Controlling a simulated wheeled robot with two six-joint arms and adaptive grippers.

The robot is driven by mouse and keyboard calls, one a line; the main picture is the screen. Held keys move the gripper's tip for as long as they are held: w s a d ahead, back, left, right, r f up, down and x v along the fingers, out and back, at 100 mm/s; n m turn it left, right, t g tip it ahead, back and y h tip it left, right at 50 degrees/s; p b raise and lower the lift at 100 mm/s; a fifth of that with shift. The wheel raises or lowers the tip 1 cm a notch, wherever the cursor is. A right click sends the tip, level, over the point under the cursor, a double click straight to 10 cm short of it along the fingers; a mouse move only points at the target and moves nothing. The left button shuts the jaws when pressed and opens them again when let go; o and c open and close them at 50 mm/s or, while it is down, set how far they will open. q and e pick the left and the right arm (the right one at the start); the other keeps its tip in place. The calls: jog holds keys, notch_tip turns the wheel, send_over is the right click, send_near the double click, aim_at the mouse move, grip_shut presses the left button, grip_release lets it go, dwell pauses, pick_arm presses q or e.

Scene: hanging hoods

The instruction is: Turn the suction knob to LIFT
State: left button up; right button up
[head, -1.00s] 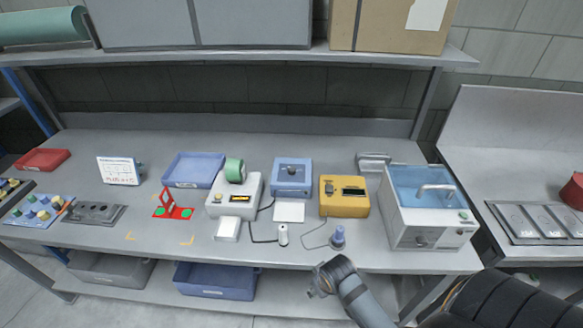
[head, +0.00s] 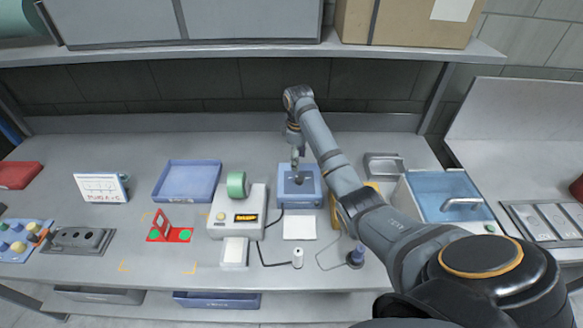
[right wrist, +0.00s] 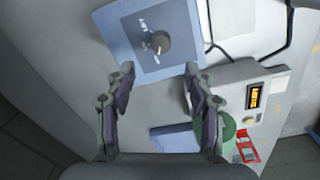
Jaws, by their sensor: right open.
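The suction knob (head: 298,178) is a dark round knob on top of a blue box (head: 311,196) at the middle of the bench. In the right wrist view the knob (right wrist: 161,43) has small white labels beside it, too small to read surely. My right gripper (head: 297,160) points down above the box, just over the knob. In the right wrist view my right gripper (right wrist: 160,70) is open, with its two fingers apart and nothing between them. The knob shows beyond the fingertips and appears apart from them. My left gripper is not in view.
A white-grey device with a green roll (head: 236,185) stands left of the box. A yellow device (head: 335,212) sits right of it, partly behind my arm. A blue tray (head: 187,181) and water basin (head: 447,190) lie further out. A shelf (head: 250,54) hangs above.

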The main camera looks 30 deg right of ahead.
aim_at(300, 178)
jog(key=shift+s+d+f+p, duration=0.15)
jog(key=shift+s+f+p, duration=0.4)
jog(key=shift+f+p, duration=0.1)
jog(key=f, duration=0.4)
jog(key=shift+w+d+p, duration=0.1)
jog(key=shift+w+p, duration=0.25)
notch_tip(300, 178, down, 3)
jog(key=shift+f, duration=0.25)
jog(key=shift+c, duration=0.5)
grip_shut()
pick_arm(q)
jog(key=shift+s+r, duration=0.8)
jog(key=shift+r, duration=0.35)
